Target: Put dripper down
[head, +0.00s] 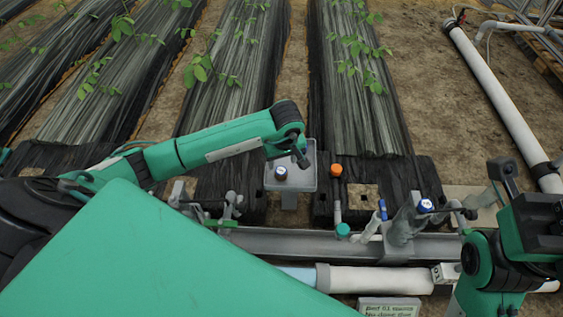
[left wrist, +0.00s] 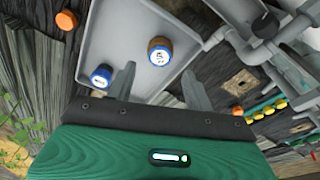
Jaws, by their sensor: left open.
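My left gripper (head: 300,160) is over the grey tray (head: 309,180) in the head view. In the left wrist view its two grey fingers (left wrist: 160,86) are apart, and nothing is pinched between them. A brown dripper with a blue-and-white top (left wrist: 160,52) stands in the tray, just beyond the gap between the fingertips. A second blue-capped dripper (left wrist: 102,76) stands in the tray beside one finger. In the head view one blue-capped dripper (head: 281,173) shows; the other is not visible there. My right arm is at the right edge; its jaws cannot be made out.
An orange cap (head: 336,170) stands right of the tray. A blue-topped part (head: 425,206) sits farther right near the grey fittings. A grey rail (head: 290,242) and a white pipe (head: 380,280) run in front. Plastic-covered plant rows lie behind.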

